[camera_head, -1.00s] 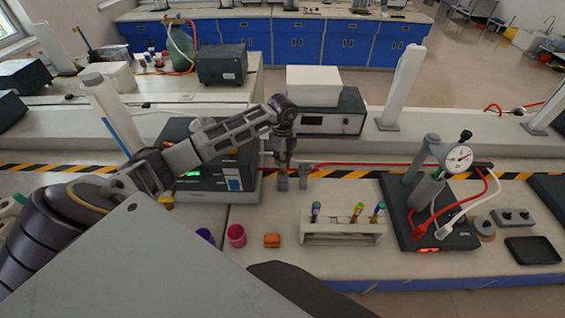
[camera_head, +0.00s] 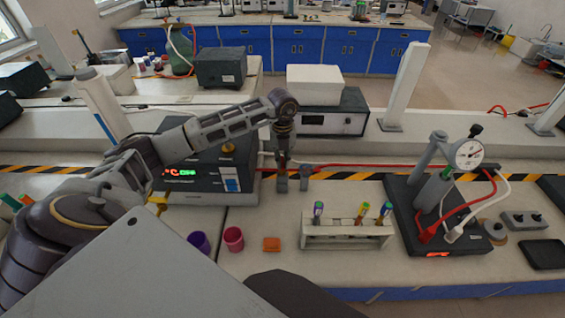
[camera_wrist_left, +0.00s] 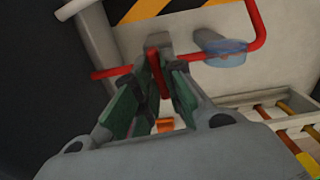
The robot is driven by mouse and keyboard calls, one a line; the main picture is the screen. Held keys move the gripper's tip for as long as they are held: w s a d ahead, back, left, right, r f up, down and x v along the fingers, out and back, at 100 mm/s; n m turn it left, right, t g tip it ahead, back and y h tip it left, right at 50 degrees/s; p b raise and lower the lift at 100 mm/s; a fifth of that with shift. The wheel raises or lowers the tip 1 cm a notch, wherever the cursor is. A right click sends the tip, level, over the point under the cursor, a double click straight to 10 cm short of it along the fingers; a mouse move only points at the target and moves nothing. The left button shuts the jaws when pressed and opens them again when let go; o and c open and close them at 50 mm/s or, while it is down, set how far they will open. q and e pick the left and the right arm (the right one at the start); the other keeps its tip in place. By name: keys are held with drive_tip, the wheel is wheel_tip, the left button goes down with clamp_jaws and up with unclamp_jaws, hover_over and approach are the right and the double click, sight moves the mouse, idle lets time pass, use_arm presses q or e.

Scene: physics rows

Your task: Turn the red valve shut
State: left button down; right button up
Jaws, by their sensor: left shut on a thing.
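The red valve handle (camera_wrist_left: 159,80) shows in the left wrist view as a narrow red bar between my left gripper's (camera_wrist_left: 162,68) green-padded fingers, which are shut on it. A red line (camera_wrist_left: 225,56) runs to both sides of the grip. In the head view my left gripper (camera_head: 282,180) points down at the back of the bench, beside the black box with a lit display. There the handle is hidden by the gripper, and the red line (camera_head: 350,166) leads off to the right. I cannot tell how far the valve is turned. My right gripper is not in view.
The black display box (camera_head: 200,172) stands close left of the gripper. A white rack (camera_head: 345,240) with several colored tubes stands to the right front. A gauge stand (camera_head: 440,185) is farther right.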

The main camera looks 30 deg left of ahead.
sight(283, 161)
use_arm(q)
drive_tip(key=shift+m, duration=0.5)
drive_tip(key=shift+r, duration=0.1)
drive_tip(key=c, duration=1.5)
unclamp_jaws()
wheel_tip(283, 161, up, 12)
